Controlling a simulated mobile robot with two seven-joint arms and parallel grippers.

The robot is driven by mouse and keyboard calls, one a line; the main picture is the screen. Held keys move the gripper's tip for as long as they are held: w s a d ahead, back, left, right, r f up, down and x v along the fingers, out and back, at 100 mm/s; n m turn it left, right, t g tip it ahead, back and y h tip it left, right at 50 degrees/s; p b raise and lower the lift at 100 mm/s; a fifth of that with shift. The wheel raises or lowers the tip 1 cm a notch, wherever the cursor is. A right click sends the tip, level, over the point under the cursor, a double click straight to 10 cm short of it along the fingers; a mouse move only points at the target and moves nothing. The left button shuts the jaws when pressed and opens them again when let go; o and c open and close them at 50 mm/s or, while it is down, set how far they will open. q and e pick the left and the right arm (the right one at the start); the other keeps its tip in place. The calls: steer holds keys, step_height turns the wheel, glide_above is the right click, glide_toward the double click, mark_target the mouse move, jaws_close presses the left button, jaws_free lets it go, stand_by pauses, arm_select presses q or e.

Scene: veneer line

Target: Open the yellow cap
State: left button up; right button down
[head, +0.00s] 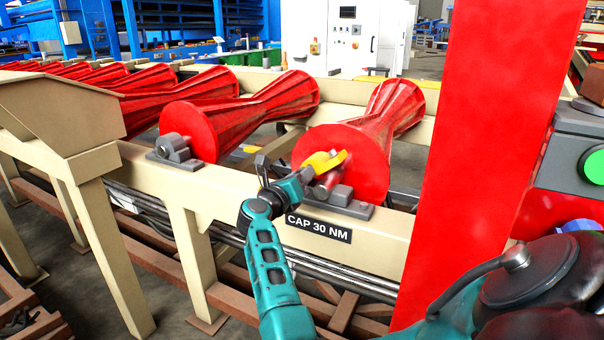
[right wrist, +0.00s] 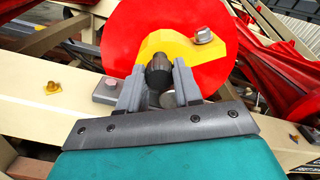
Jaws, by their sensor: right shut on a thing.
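The yellow cap (head: 325,161) is a flat, lever-like piece at the near end face of a red roller (head: 352,163). In the right wrist view the yellow cap (right wrist: 181,46) lies across the red disc, with a grey bolt head (right wrist: 203,36) at its upper right. A dark round knob (right wrist: 158,72) stands out at its lower left end. My right gripper (head: 281,172) reaches the cap's left end. In the right wrist view its two grey fingers are shut on the dark knob, one on each side. My left gripper is not in view.
A grey bearing block (head: 340,196) sits below the cap on the beige rail, above a label (head: 318,228) reading "CAP 30 NM". A wide red post (head: 490,150) stands close at the right. More red rollers (head: 200,125) line up to the left.

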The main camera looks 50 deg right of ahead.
steer(key=n, duration=0.1)
steer(key=w+r+n+p, duration=0.1)
steer(key=shift+w+a+n+p, duration=0.2)
steer(key=shift+n+p, duration=0.1)
steer(key=shift+n, duration=0.1)
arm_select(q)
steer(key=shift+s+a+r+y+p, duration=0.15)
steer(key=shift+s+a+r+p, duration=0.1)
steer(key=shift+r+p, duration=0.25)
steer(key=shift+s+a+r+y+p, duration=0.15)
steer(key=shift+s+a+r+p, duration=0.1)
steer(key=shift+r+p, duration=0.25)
arm_select(e)
steer(key=shift+w+a+f+n, duration=0.15)
steer(key=shift+w+n, duration=0.35)
steer(key=shift+n, duration=0.6)
steer(key=shift+w+a+f+n, duration=0.1)
steer(key=shift+w+n, duration=0.4)
steer(key=shift+n, duration=0.6)
steer(key=shift+w+a+f+n, duration=0.15)
steer(key=shift+w+n, duration=0.35)
steer(key=shift+n, duration=0.6)
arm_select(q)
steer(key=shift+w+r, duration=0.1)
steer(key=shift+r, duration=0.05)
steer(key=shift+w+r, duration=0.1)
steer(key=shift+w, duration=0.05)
arm_select(e)
steer(key=c, duration=0.8)
jaws_free()
